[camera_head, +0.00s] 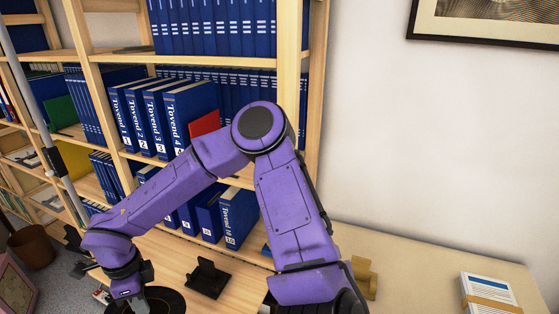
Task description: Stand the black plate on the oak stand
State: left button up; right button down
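The black plate (168,299) is a dark disc on the wooden table at the bottom edge, partly cut off by the frame. The oak stand (364,276) is a small pale wooden piece on the table, right of my purple arm, and the arm partly covers it. A black stand (207,276) stands on the table between the plate and my arm. My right arm comes in from the bottom, right of centre, bends at the top and reaches down to the left. Its gripper (136,298) is at the plate's left side; its fingertips are unclear, and I cannot tell if they touch it. My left gripper is not in view.
A wooden bookcase (290,60) with blue binders (186,118) rises behind the table. A strapped stack of papers (488,292) lies at the right. A framed print (484,42) hangs on the wall. A grey pole (35,95) and a brown bin (33,246) are at the left.

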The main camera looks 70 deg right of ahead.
aim_at(207, 281)
jog(key=k, duration=0.8)
jog(key=z, duration=1.55)
jog(key=i, duration=0.5)
jog(key=u, duration=0.05)
